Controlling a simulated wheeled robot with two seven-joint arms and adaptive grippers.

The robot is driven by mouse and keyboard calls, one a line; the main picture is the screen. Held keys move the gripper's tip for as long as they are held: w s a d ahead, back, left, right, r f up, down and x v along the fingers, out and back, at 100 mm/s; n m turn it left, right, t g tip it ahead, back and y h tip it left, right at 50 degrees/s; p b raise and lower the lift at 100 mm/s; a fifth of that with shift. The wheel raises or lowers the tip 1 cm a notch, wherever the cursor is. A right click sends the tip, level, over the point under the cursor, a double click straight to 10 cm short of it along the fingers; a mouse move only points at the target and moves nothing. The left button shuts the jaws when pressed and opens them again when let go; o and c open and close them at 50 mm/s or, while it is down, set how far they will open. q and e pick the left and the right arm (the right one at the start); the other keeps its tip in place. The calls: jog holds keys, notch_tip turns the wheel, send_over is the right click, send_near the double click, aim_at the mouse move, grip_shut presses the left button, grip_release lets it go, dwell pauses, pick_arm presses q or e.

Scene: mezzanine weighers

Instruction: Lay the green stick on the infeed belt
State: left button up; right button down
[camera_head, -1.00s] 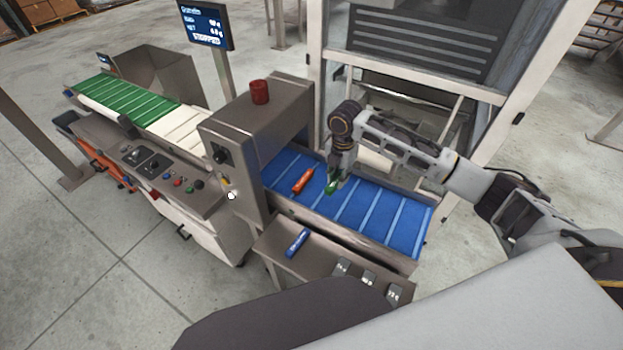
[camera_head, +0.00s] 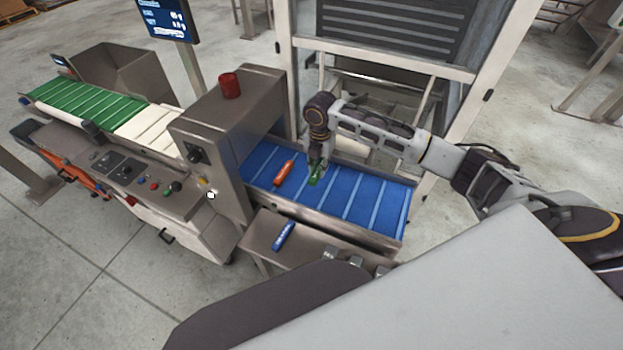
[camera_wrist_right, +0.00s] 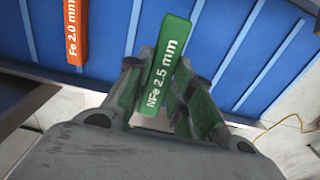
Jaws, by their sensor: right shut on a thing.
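The green stick (camera_head: 316,175) is at the blue infeed belt (camera_head: 362,202), in the jaws of my right gripper (camera_head: 317,166). In the right wrist view the green stick (camera_wrist_right: 166,62), marked "NFe 2.5 mm", stands out between the fingers of my right gripper (camera_wrist_right: 165,100), which is shut on it. The blue belt lies behind it there. I cannot tell whether the stick touches the belt. My left gripper is not in view.
An orange stick (camera_head: 284,173) lies on the belt to the left of the green one, by the detector housing (camera_head: 222,125). A blue stick (camera_head: 283,236) lies on the steel shelf in front. The belt's right part is bare.

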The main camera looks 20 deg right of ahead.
aim_at(319, 168)
notch_tip(319, 168, down, 4)
jog(key=shift+r, duration=0.25)
jog(key=shift+f, duration=0.35)
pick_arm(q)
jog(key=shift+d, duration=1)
pick_arm(e)
jog(key=shift+f, duration=0.1)
jog(key=shift+f, duration=1.8)
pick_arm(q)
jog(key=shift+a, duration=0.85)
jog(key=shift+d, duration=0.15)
